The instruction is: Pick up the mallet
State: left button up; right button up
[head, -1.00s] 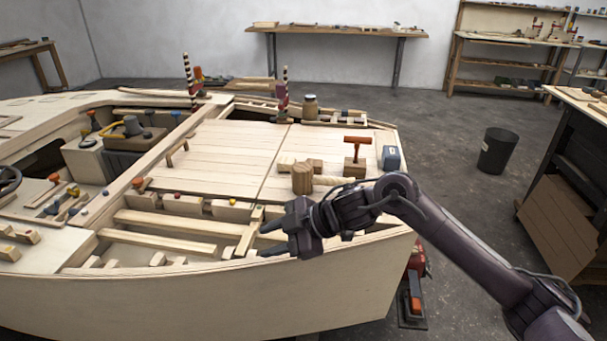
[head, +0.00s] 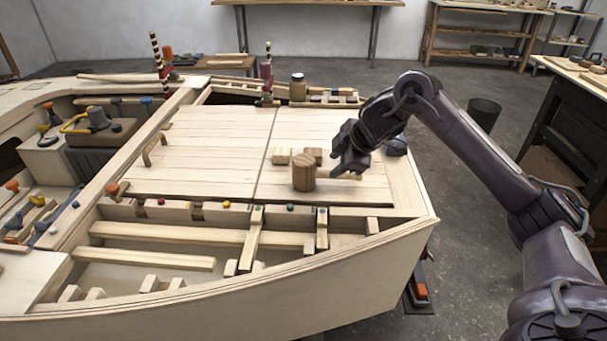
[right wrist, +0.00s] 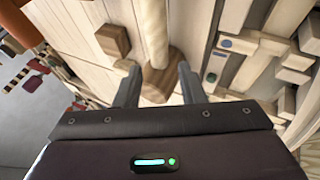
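The mallet has a dark round wooden head (head: 304,173) and a pale handle (head: 348,176). It lies on the plank deck (head: 215,150), handle pointing right. My right gripper (head: 345,165) is at the handle side of the head, partly covering the handle. In the right wrist view the pale handle (right wrist: 153,30) runs down to the darker head (right wrist: 157,84), which shows between the two spread fingers (right wrist: 159,90). The fingers are open; I cannot tell whether they touch the mallet. My left gripper is out of view.
Small wooden blocks (head: 281,156) lie just behind the mallet head. A jar (head: 298,87) stands at the deck's far edge. Slatted compartments (head: 170,233) lie in front. The deck left of the mallet is mostly clear.

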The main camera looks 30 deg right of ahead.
aim_at(326, 171)
jog(key=x, duration=0.8)
jog(key=shift+d, duration=0.1)
jog(key=shift+r, duration=0.15)
grip_shut()
